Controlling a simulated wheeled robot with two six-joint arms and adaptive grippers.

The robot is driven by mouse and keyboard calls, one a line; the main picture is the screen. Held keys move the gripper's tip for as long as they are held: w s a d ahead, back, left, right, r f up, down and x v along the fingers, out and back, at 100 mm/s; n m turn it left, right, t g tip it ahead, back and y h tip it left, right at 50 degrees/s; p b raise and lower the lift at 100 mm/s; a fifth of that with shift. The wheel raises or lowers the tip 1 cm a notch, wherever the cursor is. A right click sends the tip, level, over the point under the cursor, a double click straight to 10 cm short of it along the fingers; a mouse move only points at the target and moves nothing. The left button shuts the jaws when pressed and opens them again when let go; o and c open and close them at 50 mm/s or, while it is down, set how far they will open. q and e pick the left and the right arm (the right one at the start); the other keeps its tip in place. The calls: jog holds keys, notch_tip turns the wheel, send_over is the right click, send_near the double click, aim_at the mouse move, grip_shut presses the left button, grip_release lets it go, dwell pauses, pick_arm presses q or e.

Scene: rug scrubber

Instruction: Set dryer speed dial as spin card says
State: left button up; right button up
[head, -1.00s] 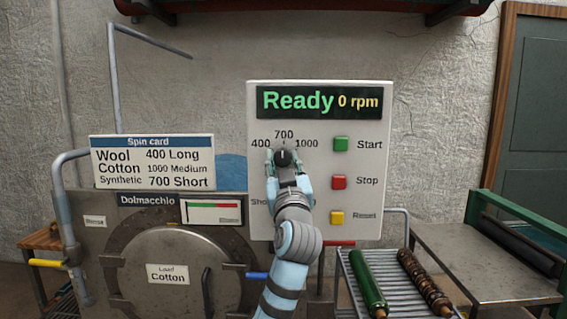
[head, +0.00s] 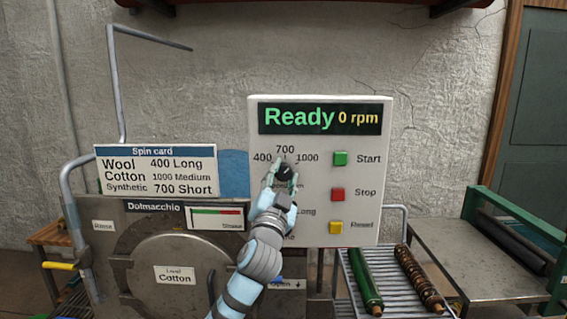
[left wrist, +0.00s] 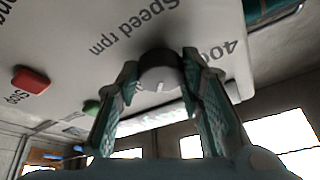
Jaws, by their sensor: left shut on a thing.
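The speed dial (head: 285,172) is a dark knob on the white control panel (head: 350,105), under the labels 400, 700 and 1000. My left gripper (head: 283,178) is shut on the dial; the left wrist view shows the dial (left wrist: 159,70) between both fingers. Its white mark points up and right of 700, towards 1000; whether it lines up with 1000 I cannot tell. The display (head: 320,118) reads "Ready 0 rpm". The spin card (head: 156,171) lists Wool 400 Long, Cotton 1000 Medium, Synthetic 700 Short. The load label (head: 174,275) reads Cotton. My right gripper is not in view.
My arm partly hides the lower panel labels. A rack with two rolls (head: 366,280) stands at the lower right.

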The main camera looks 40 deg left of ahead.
pick_arm(q)
jog(key=m+p, duration=0.1)
jog(key=m+h+p, duration=0.1)
jog(key=m+p, duration=0.1)
jog(key=shift+a+r+m+h+p, duration=0.1)
jog(key=shift+r+m+h+p, duration=0.2)
jog(key=shift+m, duration=0.1)
jog(key=shift+f+m+h+p, duration=0.2)
jog(key=shift+m+h+p, duration=0.2)
jog(key=shift+m+p, duration=0.3)
jog(key=o, duration=1.2)
jog(key=shift+c, duration=0.2)
jog(key=shift+s, duration=0.1)
jog(key=v, duration=1.2)
jog(key=shift+f, duration=0.15)
